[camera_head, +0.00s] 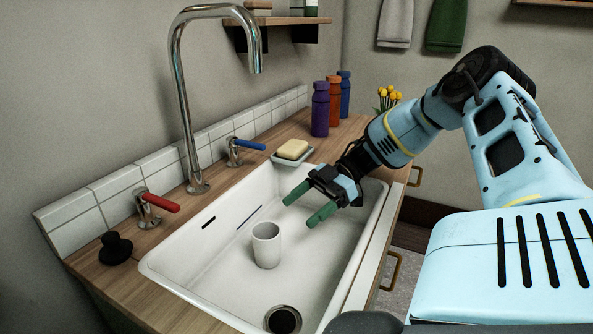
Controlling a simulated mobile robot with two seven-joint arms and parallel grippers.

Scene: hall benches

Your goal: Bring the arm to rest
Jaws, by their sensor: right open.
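My right arm reaches in from the right in the head view, and its gripper (303,206) hangs over the far right part of the white sink (330,262). Its two green fingers are apart with nothing between them. A white cup (266,246) stands upright in the sink, to the left of and nearer than the fingers, apart from them. My left gripper is not in view.
A tall chrome faucet (182,115) arches over the sink. Red (161,202) and blue (250,144) tap handles, a black stopper (115,247), a soap dish (291,157) and several bottles (320,109) stand on the wooden counter. Yellow flowers (388,95) are behind my forearm.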

